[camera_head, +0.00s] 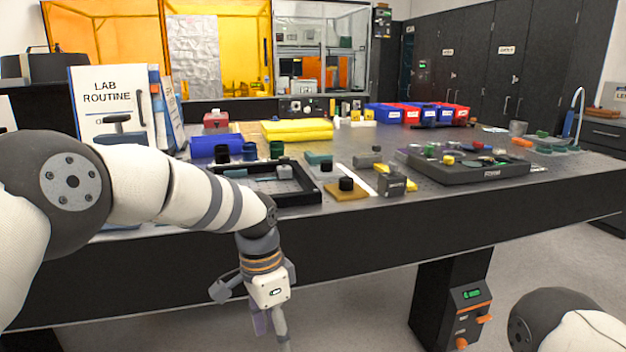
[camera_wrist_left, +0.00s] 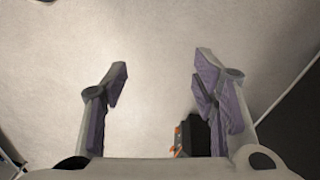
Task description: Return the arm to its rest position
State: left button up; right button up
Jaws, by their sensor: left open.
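My left arm comes in from the left in the head view and bends downward in front of the table's front edge. My left gripper (camera_head: 262,318) hangs below the tabletop level, pointing at the floor.
The dark table (camera_head: 400,228) carries a black frame (camera_head: 305,197), a black tray (camera_head: 470,174), yellow cloths (camera_head: 297,130), and blue and red bins (camera_head: 420,114). A table leg with a control box (camera_head: 472,318) stands below; it also shows in the wrist view (camera_wrist_left: 195,135). Open floor lies in front.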

pick_arm(q)
jog(key=s+a+f+n+g, duration=0.1)
jog(key=s+a+f+n, duration=0.2)
jog(key=s+f, duration=0.75)
jog(key=s+a+f+n, duration=0.3)
jog(key=s+f, duration=0.7)
jog(key=s, duration=0.1)
jog(key=s+a+r+n, duration=0.1)
jog(key=s+a+n, duration=0.2)
jog(key=s, duration=0.8)
jog(key=s+a+r+n+y+p, duration=0.1)
jog(key=s+a+n, duration=0.2)
jog(key=s+a, duration=0.3)
jog(key=s, duration=0.5)
jog(key=shift+s+a+r, duration=0.2)
jog(key=shift+s+a, duration=0.05)
jog(key=shift+a, duration=0.05)
